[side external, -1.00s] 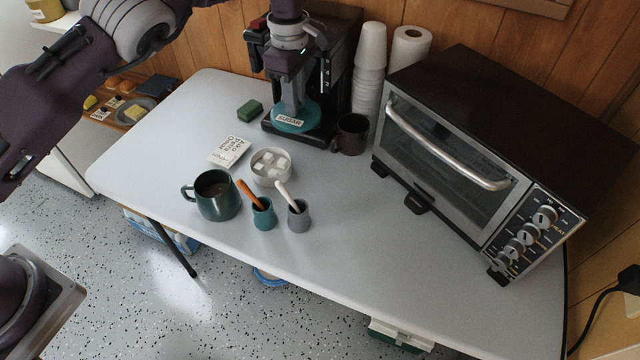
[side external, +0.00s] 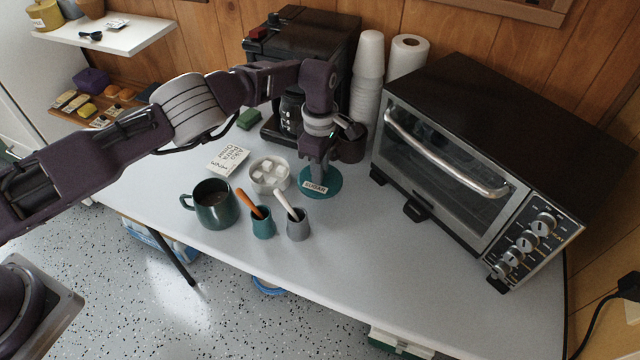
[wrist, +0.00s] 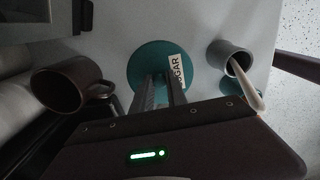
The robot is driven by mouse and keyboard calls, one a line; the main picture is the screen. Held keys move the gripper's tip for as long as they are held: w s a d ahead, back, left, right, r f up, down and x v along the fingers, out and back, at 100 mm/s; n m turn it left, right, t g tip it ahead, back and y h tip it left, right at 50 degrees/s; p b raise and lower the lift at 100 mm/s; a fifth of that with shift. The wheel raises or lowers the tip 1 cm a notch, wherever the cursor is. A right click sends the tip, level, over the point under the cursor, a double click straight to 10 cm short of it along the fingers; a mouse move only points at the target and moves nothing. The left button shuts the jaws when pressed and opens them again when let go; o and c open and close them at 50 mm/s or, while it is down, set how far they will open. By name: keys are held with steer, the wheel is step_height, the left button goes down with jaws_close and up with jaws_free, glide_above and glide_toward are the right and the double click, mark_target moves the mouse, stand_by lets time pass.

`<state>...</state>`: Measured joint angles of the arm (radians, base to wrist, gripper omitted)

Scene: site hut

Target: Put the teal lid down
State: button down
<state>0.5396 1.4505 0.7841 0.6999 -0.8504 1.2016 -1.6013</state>
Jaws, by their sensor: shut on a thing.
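The teal lid (side external: 330,182) is a round disc with a white "SUGAR" label. My gripper (side external: 318,178) is shut on it from above, by a part hidden between the fingers. The lid is at or just above the table, right of the white bowl of sugar cubes (side external: 257,186); I cannot tell whether it touches the table. In the wrist view the lid (wrist: 150,62) lies flat beyond my fingertips, its near edge hidden by the gripper. The bowl is uncovered.
A grey cup with a white-handled spoon (side external: 298,228) and a teal cup with an orange-handled one (side external: 262,225) stand in front. A dark mug (wrist: 62,88) is near the lid. The toaster oven (side external: 440,150) is at right. Table front right is clear.

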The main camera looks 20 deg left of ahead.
step_height(320, 180, down, 4)
steer(key=shift+f, duration=0.15)
steer(key=shift+f, duration=0.15)
steer(key=c, duration=1.3)
jaws_free()
step_height(320, 180, up, 12)
steer(key=shift+r, duration=0.2)
